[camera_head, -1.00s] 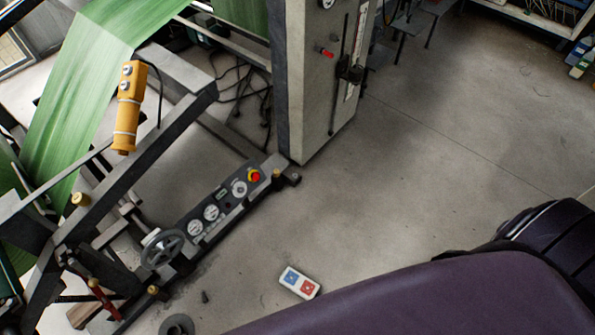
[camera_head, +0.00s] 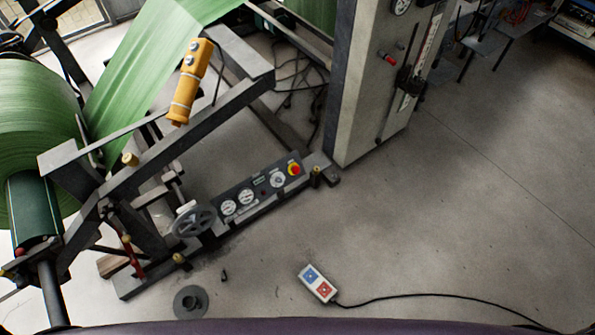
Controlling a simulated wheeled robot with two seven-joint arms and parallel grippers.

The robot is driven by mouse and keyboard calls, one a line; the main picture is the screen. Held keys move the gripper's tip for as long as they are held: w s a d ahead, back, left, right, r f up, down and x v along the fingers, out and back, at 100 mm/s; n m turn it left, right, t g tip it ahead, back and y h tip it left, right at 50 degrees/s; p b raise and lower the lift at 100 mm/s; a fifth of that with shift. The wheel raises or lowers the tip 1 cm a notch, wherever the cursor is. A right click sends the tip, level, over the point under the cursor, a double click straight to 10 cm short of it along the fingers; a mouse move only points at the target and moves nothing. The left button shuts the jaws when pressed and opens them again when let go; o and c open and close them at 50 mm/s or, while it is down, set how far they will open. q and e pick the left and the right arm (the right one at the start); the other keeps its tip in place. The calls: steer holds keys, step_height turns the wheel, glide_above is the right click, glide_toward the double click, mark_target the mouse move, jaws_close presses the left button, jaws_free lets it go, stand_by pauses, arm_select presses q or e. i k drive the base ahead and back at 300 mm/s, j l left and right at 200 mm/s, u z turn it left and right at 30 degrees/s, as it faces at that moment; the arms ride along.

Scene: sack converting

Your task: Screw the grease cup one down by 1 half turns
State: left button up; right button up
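Several small brass-coloured caps that look like grease cups sit on the dark machine frame. One brass cap (camera_head: 130,159) is on the slanted arm near the green roll. Another brass cap (camera_head: 178,258) is low on the base rail beside the handwheel. A third small brass piece (camera_head: 316,172) is at the right end of the rail, by the red button. No label shows which one is grease cup one, and their threads are too small to make out. Neither of my grippers is in view.
The machine holds a green roll (camera_head: 38,120), a yellow pendant (camera_head: 190,82), a handwheel (camera_head: 194,220) and a gauge panel (camera_head: 245,195). A grey column (camera_head: 365,85) stands behind. A corded pedal box (camera_head: 318,283) and a dark ring (camera_head: 190,302) lie on the floor. Floor at right is clear.

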mark_target(177, 258)
steer(key=u, duration=1.55)
